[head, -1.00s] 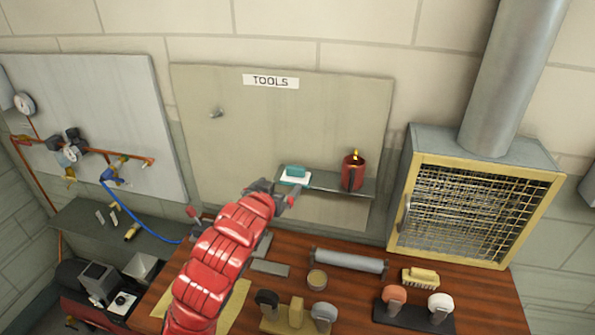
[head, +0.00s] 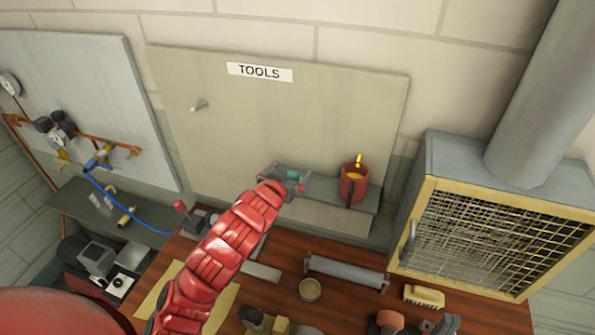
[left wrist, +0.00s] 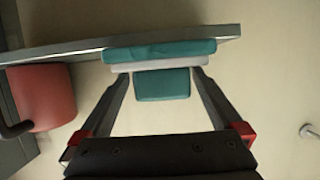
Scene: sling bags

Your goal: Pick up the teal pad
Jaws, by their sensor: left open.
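The teal pad (head: 293,175) is on the grey wall shelf (head: 330,190) below the TOOLS sign, partly hidden by my left gripper. In the left wrist view the pad (left wrist: 160,50) has a wide teal layer against the shelf, a pale layer, and a narrower teal block. My left gripper (head: 287,177) is open at the shelf. In the left wrist view its fingertips (left wrist: 162,75) are on either side of the narrower block, with slim gaps. I cannot tell whether either finger touches it. My right gripper is not in view.
A red mug (head: 353,187) stands close by on the shelf, right of the pad. A peg (head: 200,105) sticks out of the board at upper left. The wooden bench (head: 350,297) below holds a grey roll (head: 346,271), a small round tin (head: 310,290) and a brush (head: 424,296).

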